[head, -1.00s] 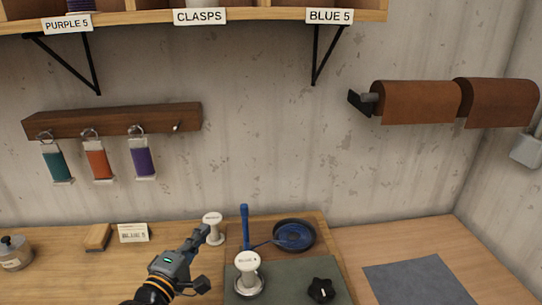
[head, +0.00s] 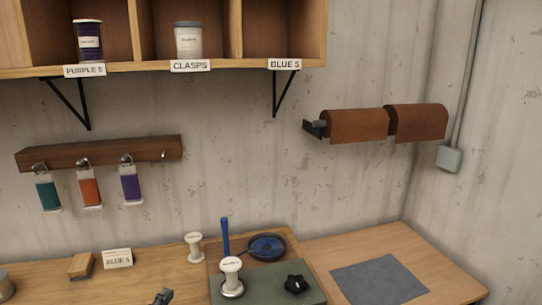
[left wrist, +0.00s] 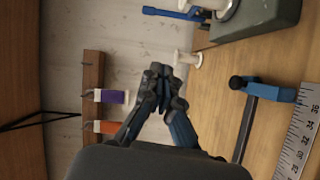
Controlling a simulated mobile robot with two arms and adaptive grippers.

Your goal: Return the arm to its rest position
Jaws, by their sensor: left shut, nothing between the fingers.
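Most of the left arm is out of the head view. My right gripper is in neither view.
A key rack (head: 100,151) and shelf (head: 200,68) are above.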

